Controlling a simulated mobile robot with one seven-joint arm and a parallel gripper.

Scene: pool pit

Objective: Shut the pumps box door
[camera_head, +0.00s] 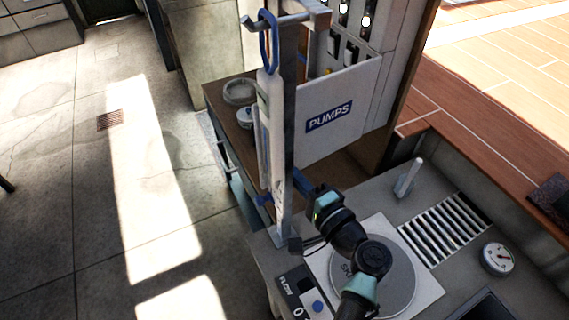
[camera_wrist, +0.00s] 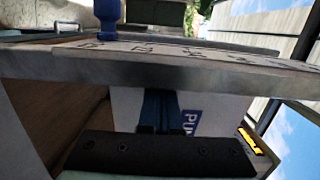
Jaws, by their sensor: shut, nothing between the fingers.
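The pumps box (camera_head: 392,60) stands at the top centre of the head view, with switches and lit lamps showing inside. Its white door (camera_head: 336,130) bears a blue PUMPS label and stands open, the switches visible above its top edge. Part of the label (camera_wrist: 189,122) shows in the wrist view. My gripper (camera_head: 302,190) is low in front of the door, beside the upright grey post.
The grey post (camera_head: 287,190) carries a hook and a hanging white tube (camera_head: 270,120) with a blue loop, left of the door. Open floor lies left.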

